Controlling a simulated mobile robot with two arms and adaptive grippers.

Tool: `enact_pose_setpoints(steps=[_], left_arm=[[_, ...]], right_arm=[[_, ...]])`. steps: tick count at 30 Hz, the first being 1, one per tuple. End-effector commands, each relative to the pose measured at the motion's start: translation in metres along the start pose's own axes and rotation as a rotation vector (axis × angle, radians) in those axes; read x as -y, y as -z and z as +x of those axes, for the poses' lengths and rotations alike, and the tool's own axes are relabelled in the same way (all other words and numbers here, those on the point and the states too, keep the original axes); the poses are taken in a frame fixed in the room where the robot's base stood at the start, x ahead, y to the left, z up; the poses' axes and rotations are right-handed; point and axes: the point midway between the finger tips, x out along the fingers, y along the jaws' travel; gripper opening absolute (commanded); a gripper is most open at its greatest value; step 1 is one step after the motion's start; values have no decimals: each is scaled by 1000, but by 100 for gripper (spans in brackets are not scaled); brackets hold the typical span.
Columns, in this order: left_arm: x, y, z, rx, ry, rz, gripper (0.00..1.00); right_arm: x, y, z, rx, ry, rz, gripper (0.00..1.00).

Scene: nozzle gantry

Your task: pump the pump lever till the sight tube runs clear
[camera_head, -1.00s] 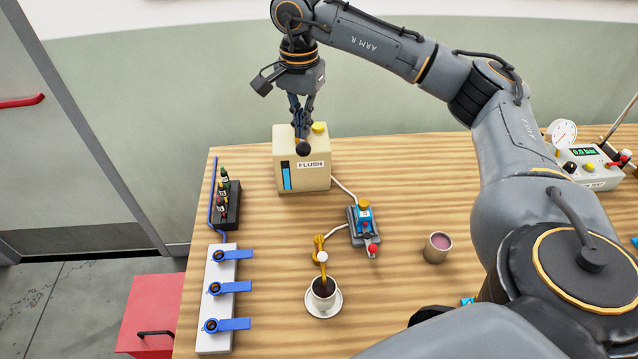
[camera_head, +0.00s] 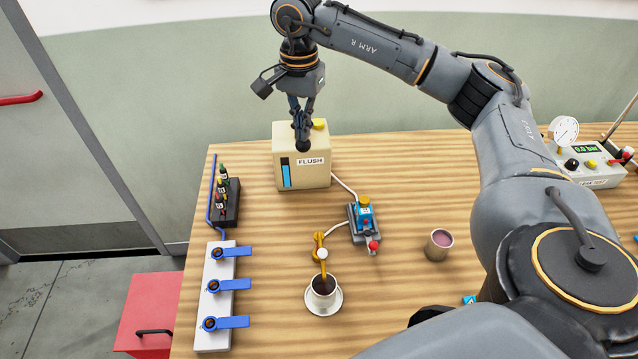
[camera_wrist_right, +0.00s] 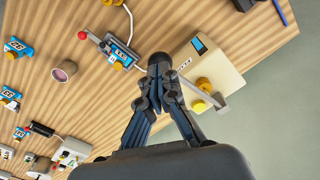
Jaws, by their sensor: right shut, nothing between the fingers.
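The cream box marked FLUSH (camera_head: 318,178) stands at the back left of the table. Its sight tube (camera_head: 286,177) is a narrow upright strip on the front, blue over most of its length and dark at the top. My right gripper (camera_head: 302,138) is shut and hangs over the box's front top edge, by a dark round knob (camera_head: 303,146). In the right wrist view a grey bar, the pump lever (camera_wrist_right: 212,103), runs beside the box and passes behind my shut fingers (camera_wrist_right: 160,65). I cannot tell whether they touch it. My left gripper is out of view.
A yellow knob (camera_head: 320,124) sits on the box. In front stand a small blue device (camera_head: 364,214), a brass spout (camera_head: 320,247) and a cup of dark liquid (camera_head: 323,286). Blue-handled valves (camera_head: 219,295) line the left. A tumbler (camera_head: 438,245) stands to the right.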

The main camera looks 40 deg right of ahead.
Motion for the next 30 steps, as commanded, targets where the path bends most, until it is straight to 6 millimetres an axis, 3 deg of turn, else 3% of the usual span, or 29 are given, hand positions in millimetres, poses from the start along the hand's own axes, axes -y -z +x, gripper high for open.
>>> enact_pose_setpoints(steps=[30], left_arm=[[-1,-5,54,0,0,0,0]], right_arm=[[0,0,75,0,-1,0,0]])
